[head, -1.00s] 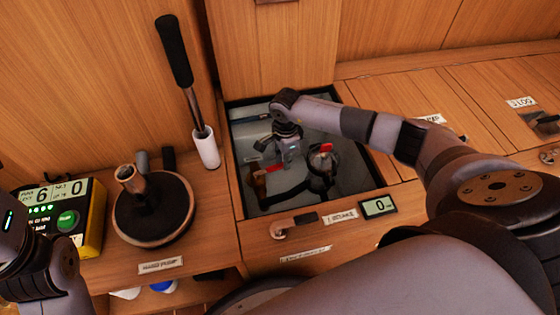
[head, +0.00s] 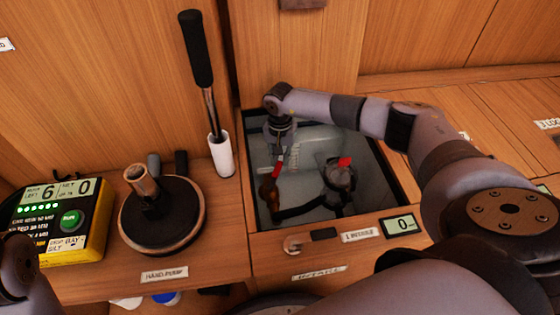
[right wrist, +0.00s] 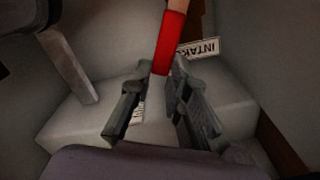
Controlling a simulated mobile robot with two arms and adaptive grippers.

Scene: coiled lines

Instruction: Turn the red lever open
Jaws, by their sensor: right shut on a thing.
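The red lever (head: 278,169) sits on a brown-orange valve body (head: 268,192) inside the open bay. In the right wrist view the red lever (right wrist: 171,42) comes down from the top, its lower end between the fingers. My right gripper (head: 279,157) reaches down into the bay from above and is shut on the lever. In the right wrist view its dark fingers (right wrist: 162,80) stand either side of the lever's end. The valve is partly hidden by pipes and shade. My left gripper is out of view; only part of my left arm shows at the lower left.
A strainer-like fitting with a red top (head: 343,163) stands right of the lever in the bay, with a dark pipe between. The bay's wooden rim (head: 258,232) surrounds it closely. A hand pump (head: 160,222), a black-gripped handle (head: 197,50) and a yellow panel (head: 92,242) stand left.

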